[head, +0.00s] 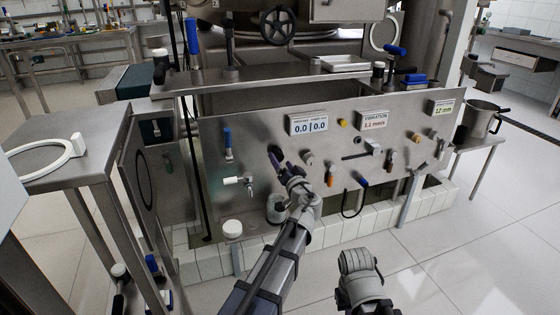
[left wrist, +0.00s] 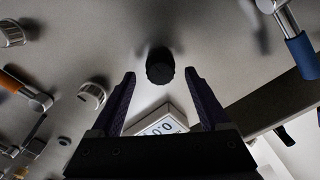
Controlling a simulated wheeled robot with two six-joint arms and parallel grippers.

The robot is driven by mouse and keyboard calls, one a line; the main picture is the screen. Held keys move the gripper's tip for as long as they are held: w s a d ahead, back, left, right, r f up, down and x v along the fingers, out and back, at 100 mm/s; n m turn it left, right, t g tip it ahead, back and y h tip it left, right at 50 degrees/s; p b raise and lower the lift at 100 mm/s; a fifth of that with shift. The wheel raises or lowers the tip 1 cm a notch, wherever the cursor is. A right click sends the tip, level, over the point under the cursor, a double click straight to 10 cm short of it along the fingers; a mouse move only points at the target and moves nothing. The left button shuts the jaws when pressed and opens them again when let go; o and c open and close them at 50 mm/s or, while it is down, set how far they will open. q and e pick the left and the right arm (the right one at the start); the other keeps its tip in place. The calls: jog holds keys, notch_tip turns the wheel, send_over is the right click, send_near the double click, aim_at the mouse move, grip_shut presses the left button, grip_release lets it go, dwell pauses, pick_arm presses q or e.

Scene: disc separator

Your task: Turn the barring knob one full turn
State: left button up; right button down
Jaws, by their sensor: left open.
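A black ribbed round knob (left wrist: 160,66) stands out from the steel panel (head: 225,185) in the left wrist view. I take it for the barring knob. My left gripper (head: 277,154) is open in front of the panel, below the display reading 0.0 | 0.0. In the left wrist view its two dark fingers (left wrist: 160,80) lie to either side of the knob in the picture, with gaps on both sides. I cannot tell how deep they reach. In the head view the gripper hides the knob or blends with it. My right gripper is not in view; only part of that arm shows.
The display (head: 309,123) is close to the left gripper. A blue-handled valve (head: 228,143) and a white-handled tap (head: 240,181) are left of it. A grey knob (head: 308,157) and an orange-handled lever (head: 330,177) are right. A white-tiled curb (head: 355,223) runs below.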

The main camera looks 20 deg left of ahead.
pick_arm(q)
jog(key=v, duration=0.5)
jog(key=shift+s+d, duration=0.2)
jog(key=shift+s, duration=0.05)
jog(key=s+d+f+g+h+p, duration=0.1)
jog(key=s+f+g+h+p, duration=0.3)
jog(key=s+f+g, duration=0.8)
jog(key=s+d+m+g+h+p, duration=0.25)
jog(key=s+d, duration=0.25)
jog(key=s, duration=0.4)
jog(key=s+d+m+g+h+p, duration=0.1)
jog(key=s+d+h+p, duration=0.15)
jog(key=s+d, duration=0.45)
notch_tip(320, 180, up, 36)
jog(key=s+a+p, duration=0.1)
jog(key=p, duration=3.6)
jog(key=shift+r, duration=0.15)
